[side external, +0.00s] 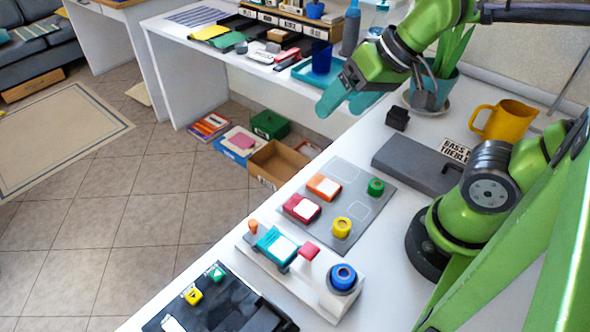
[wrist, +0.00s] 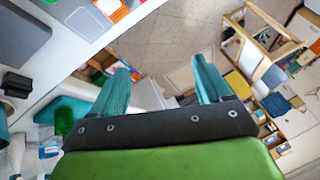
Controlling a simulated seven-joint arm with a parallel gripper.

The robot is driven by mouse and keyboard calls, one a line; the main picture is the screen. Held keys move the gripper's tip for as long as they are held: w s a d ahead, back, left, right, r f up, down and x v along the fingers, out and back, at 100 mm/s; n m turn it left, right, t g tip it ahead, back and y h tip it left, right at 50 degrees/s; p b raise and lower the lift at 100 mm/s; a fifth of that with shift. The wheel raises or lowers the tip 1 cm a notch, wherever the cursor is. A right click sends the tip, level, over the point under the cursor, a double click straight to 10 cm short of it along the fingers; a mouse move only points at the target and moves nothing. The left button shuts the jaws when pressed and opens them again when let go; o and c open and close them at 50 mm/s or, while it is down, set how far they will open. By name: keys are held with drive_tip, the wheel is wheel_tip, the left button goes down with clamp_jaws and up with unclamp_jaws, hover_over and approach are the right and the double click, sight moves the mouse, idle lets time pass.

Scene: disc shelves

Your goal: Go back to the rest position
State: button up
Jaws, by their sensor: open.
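My gripper (side external: 346,98) is raised above the far end of the white table, beside the potted plant (side external: 432,84). Its two teal fingers stand apart with nothing between them. In the wrist view the open fingers (wrist: 158,88) point out over the floor, and the grey mat shows only in part at the upper left. No object is held.
A grey mat (side external: 322,234) carries orange and red blocks plus yellow and green rings. A white stand (side external: 316,289) holds a teal block, a red block and blue rings. A dark case (side external: 405,160), a yellow pitcher (side external: 505,120) and a small black block (side external: 397,118) are nearby.

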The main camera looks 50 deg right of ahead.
drive_tip(key=shift+s+d+r+t, duration=0.15)
drive_tip(key=shift+s+d+t, duration=0.15)
drive_tip(key=shift+d, duration=0.25)
drive_tip(key=shift+s+d+r+t, duration=0.2)
drive_tip(key=shift+d+t, duration=0.1)
drive_tip(key=shift+d, duration=0.2)
